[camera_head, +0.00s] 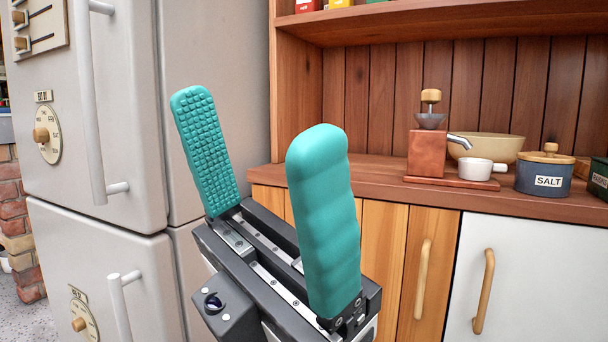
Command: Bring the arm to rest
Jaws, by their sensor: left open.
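My left gripper (258,160) fills the middle of the head view, with its two teal fingers pointing up and spread well apart. It is open, and nothing is between the fingers. It is in the air in front of the wooden cabinet and the fridge, and I cannot see it touching anything. The rest of the left arm is below the frame. My right gripper is not in view.
A pale fridge (125,140) with long handles stands at the left. A wooden counter (400,199) at the right bears a grinder (425,152), a white cup (474,169), a bowl (497,148) and a salt jar (543,178). Cabinet doors with handles (484,290) are below.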

